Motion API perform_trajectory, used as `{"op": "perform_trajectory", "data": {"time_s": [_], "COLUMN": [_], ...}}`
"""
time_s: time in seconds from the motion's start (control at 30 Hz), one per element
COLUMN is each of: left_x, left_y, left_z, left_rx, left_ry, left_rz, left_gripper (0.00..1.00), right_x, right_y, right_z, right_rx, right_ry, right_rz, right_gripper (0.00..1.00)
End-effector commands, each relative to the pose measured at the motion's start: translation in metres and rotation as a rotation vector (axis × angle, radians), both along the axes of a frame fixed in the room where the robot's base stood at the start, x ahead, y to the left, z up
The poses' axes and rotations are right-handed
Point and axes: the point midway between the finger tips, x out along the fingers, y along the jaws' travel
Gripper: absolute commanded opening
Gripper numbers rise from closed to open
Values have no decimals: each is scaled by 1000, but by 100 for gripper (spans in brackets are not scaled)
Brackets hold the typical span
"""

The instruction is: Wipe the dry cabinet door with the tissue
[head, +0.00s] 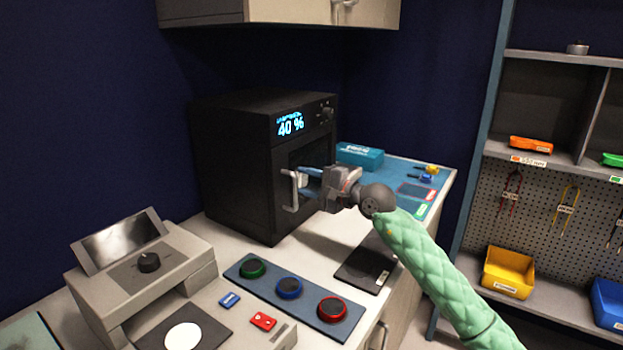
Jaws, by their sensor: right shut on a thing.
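The dry cabinet (232,165) is a black box on the counter, with a lit "40 %" readout at its top. Its door (310,153) has a dark window and a pale vertical handle (290,190), and looks closed. My right gripper (318,180) is in front of the door, just right of the handle. It is shut on a small blue piece, which looks like the tissue (309,172), mostly hidden by the fingers. The tissue is at the door; whether it touches the surface I cannot tell. My left gripper is out of view.
A teal box (360,155) stands on a blue mat behind my right arm. A panel with green, blue and red knobs (289,289) and a grey device (145,275) are in front. A dark pad (366,264) lies below my wrist. Shelves with bins (508,272) stand right.

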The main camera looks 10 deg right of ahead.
Motion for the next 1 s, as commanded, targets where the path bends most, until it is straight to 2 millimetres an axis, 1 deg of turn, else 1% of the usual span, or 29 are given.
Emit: {"op": "perform_trajectory", "data": {"time_s": [0.1,0.4,1.0], "left_x": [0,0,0], "left_y": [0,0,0], "left_z": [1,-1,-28], "left_rx": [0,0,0], "left_ry": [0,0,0], "left_rz": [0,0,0], "left_gripper": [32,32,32], "right_x": [-2,-3,-36], "right_y": [3,1,-33], "right_z": [0,-1,-3], "right_rx": [1,1,-2], "right_ry": [0,1,-1], "right_rz": [2,1,-1], "right_gripper": [20,20,20]}}
